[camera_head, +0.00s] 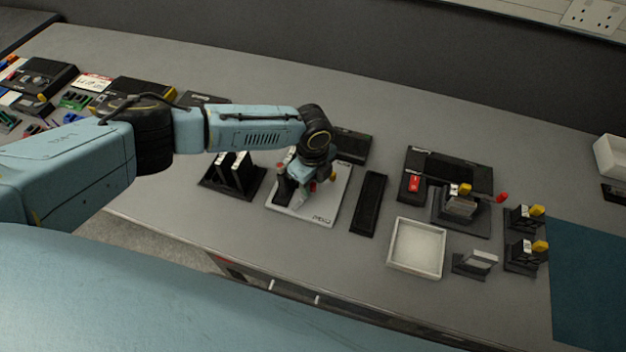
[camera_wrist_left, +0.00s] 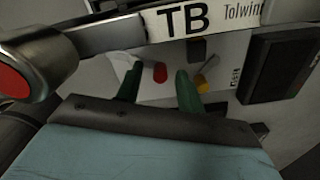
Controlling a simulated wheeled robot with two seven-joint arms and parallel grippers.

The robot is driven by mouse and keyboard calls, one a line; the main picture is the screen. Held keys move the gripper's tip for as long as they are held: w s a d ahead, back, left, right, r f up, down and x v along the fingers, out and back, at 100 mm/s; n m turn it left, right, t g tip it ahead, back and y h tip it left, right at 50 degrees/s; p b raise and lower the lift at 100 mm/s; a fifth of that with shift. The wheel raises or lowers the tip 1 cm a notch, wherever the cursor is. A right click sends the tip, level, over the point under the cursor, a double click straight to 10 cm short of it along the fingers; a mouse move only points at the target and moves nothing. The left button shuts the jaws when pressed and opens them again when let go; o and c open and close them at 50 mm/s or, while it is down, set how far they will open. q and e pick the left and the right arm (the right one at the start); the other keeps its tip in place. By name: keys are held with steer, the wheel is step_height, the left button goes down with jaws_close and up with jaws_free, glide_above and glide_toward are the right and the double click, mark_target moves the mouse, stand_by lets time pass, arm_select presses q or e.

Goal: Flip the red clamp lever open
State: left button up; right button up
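A white base plate (camera_head: 322,212) with a dark fixture lies mid-table. My left gripper (camera_head: 303,198) points down over it and hides much of the fixture. In the left wrist view its two green fingers (camera_wrist_left: 158,90) are apart, with a small red tip (camera_wrist_left: 160,73) showing between and beyond them. A yellow tip (camera_wrist_left: 201,82) shows beside the right finger. A red round cap on a grey post (camera_wrist_left: 12,80) is close at the left; a red-topped post also shows in the head view (camera_head: 281,169). I cannot tell which red part is the clamp lever, nor its position.
A black slotted rack (camera_head: 212,185) stands left of the plate and a long black tray (camera_head: 369,203) right of it. Further right are a white tray (camera_head: 417,247) and black fixtures with red and yellow knobs. A bar labelled TB (camera_wrist_left: 186,20) crosses the wrist view.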

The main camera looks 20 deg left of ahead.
arm_select(q)
steer(key=c, duration=0.3)
jaws_close()
steer(key=shift+w+a+r+n+p, duration=0.1)
steer(key=shift+a+n+p, duration=0.1)
steer(key=shift+n+p, duration=0.6)
steer(key=shift+w+a+n, duration=0.1)
steer(key=shift+a+n, duration=0.1)
steer(key=shift+n, duration=0.5)
arm_select(e)
steer(key=shift+s+d+r, duration=0.1)
steer(key=shift+s+r, duration=0.15)
steer(key=shift+r, duration=0.6)
arm_select(q)
steer(key=shift+o, duration=1.5)
jaws_free()
